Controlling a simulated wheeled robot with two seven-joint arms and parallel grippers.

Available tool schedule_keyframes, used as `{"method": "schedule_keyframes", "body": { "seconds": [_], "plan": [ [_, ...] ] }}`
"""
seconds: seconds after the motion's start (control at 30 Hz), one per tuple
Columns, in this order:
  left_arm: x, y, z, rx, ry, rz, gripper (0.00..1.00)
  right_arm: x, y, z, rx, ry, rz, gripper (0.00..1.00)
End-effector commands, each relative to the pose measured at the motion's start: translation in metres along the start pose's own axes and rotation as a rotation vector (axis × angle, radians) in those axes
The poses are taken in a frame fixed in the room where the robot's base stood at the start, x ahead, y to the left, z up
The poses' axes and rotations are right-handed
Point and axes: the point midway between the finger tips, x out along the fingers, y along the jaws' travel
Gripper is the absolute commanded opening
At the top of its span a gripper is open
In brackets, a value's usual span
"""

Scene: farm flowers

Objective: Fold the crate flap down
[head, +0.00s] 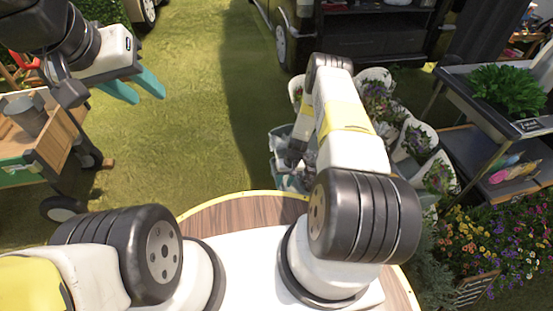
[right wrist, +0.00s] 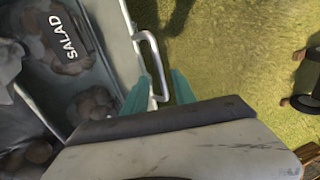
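A pale grey-blue crate (head: 277,146) stands on the grass in front of me in the head view, largely hidden behind my right arm. In the right wrist view its pale side wall (right wrist: 131,52) carries a metal loop handle (right wrist: 157,62). Dark contents and a "SALAD" sign (right wrist: 68,38) show inside. I cannot tell which panel is the flap. My right gripper (right wrist: 160,78) has its teal fingers apart, one on each side of the handle's lower part; contact is unclear. My left gripper (head: 149,97) is open and empty above the grass, far left of the crate.
White flower pots (head: 412,138) stand close to the crate's right. A dark plant rack (head: 478,130) is further right, with flowers (head: 480,235) below. A wooden cart (head: 35,140) is at the left, and a vehicle (head: 355,35) behind. The grass (head: 190,130) between is clear.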

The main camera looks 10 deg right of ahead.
Motion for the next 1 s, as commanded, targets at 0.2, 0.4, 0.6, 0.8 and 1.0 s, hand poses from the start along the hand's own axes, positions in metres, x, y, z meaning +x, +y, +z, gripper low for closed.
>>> {"method": "schedule_keyframes", "body": {
  "seconds": [0.2,0.4,0.6,0.8,1.0],
  "plan": [
    [0.000,0.000,0.000,0.000,0.000,0.000,0.36,0.020,0.000,0.000,0.000,0.000,0.000,0.32],
    [0.000,0.000,0.000,0.000,0.000,0.000,0.36,0.021,0.000,0.000,0.000,0.000,0.000,0.32],
    [0.000,0.000,0.000,0.000,0.000,0.000,0.36,0.021,0.000,0.000,0.000,0.000,0.000,0.09],
    [0.000,0.000,0.000,0.000,0.000,0.000,0.36,0.021,0.000,0.000,0.000,0.000,0.000,0.00],
    [0.000,0.000,0.000,0.000,0.000,0.000,0.36,0.021,0.000,0.000,0.000,0.000,0.000,0.00]
  ]
}}
